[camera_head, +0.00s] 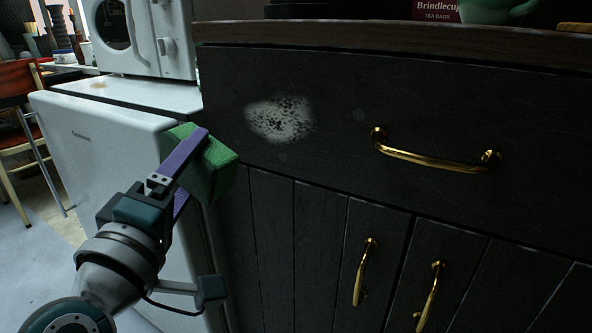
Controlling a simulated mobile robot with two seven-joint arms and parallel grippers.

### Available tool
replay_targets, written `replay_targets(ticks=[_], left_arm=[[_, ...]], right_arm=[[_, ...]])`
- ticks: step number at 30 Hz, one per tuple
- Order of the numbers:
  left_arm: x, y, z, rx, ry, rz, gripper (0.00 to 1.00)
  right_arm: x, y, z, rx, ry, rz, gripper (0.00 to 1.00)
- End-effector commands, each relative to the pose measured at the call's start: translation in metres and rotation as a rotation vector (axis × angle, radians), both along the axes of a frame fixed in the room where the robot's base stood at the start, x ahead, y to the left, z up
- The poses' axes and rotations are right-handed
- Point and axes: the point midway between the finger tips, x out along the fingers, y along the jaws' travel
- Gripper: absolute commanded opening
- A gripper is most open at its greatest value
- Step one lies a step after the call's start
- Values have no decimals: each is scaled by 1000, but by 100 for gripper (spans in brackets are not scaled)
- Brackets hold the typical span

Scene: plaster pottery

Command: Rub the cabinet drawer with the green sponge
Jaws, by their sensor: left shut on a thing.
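The dark cabinet drawer (340,145) has a horizontal brass handle (435,159) and a whitish speckled patch (279,119) on the left part of its front. My left gripper (192,172) comes in from the lower left and is shut on the green sponge (221,168). The sponge is tilted between the purple fingers, left of and below the pale patch. It appears apart from the patch; I cannot tell whether it touches the cabinet front. My right gripper is out of view.
A white fridge (110,140) stands left of the cabinet, with a white microwave (145,40) on top. Lower cabinet doors have vertical brass handles (364,272). The wooden countertop (380,42) juts above the drawer. A chair (22,110) stands far left.

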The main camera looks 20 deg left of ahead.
Motion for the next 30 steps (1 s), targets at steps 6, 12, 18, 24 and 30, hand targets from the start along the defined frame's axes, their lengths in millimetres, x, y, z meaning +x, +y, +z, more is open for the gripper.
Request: replay_targets(ticks=[6, 12, 18, 24, 30], left_arm=[[5, 3, 37, 66, -5, 11, 45], [17, 3, 36, 74, -6, 13, 45], [39, 1, 35, 72, -6, 12, 45], [57, 0, 35, 72, -5, 13, 45], [64, -1, 36, 72, -4, 12, 45]], right_arm=[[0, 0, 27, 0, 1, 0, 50], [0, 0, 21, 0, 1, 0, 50], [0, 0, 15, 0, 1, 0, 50], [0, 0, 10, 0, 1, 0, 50], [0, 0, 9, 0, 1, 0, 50]])
